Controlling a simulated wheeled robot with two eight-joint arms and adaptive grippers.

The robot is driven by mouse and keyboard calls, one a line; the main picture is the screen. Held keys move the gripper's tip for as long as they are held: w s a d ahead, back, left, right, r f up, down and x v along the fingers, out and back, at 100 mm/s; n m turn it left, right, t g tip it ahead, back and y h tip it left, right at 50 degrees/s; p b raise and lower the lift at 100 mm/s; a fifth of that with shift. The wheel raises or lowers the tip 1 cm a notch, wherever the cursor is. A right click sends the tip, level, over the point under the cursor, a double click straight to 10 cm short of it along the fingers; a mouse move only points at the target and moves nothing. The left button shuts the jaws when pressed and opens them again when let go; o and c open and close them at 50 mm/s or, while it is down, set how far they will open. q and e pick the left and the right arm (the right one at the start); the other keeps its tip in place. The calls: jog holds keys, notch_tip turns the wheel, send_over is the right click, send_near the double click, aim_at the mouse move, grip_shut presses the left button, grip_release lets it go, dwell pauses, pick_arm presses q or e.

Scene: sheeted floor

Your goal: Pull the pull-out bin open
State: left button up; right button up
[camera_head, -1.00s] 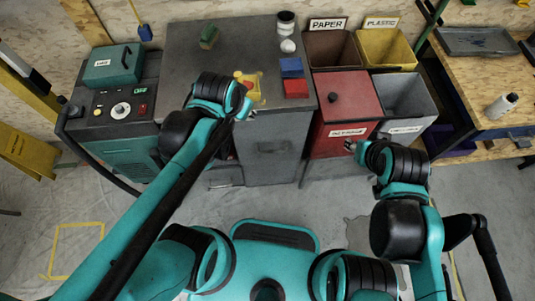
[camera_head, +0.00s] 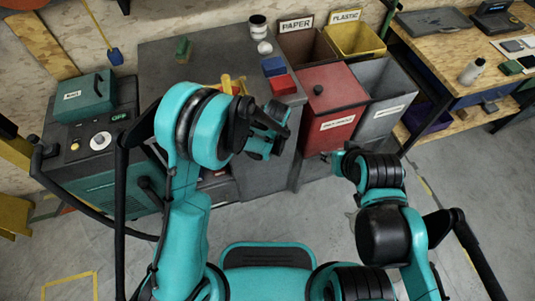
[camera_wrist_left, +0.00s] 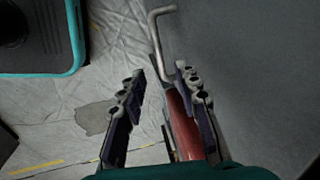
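A grey cabinet (camera_head: 222,62) stands ahead of me, its front largely hidden by my left arm. In the left wrist view a bent metal bar handle (camera_wrist_left: 158,30) runs along a grey panel (camera_wrist_left: 255,75), which I take as the pull-out bin's front. No gap shows along this panel. My left gripper (camera_head: 268,138) is in front of the cabinet. In the left wrist view its fingers (camera_wrist_left: 160,95) are apart, with the handle's end near the gap between them; I cannot tell whether they touch it. My right gripper (camera_head: 328,158) is by the red lidded bin (camera_head: 333,108), its fingers too small to read.
Paper (camera_head: 306,47) and plastic (camera_head: 356,41) bins and a grey bin (camera_head: 382,97) stand right of the cabinet. A teal-topped machine (camera_head: 95,140) stands left, a wooden workbench (camera_head: 450,55) right. Small blocks lie on the cabinet top. Floor before the red bin is clear.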

pick_arm(q)
jog(key=f+b, duration=0.1)
jog(key=f, duration=0.1)
jog(key=w+f+b, duration=0.1)
jog(key=f, duration=0.2)
jog(key=f+b, duration=0.1)
jog(key=f, duration=0.2)
jog(key=shift+w+a+f, duration=0.15)
jog(key=shift+w+f, duration=0.05)
jog(key=shift+w, duration=0.05)
grip_shut()
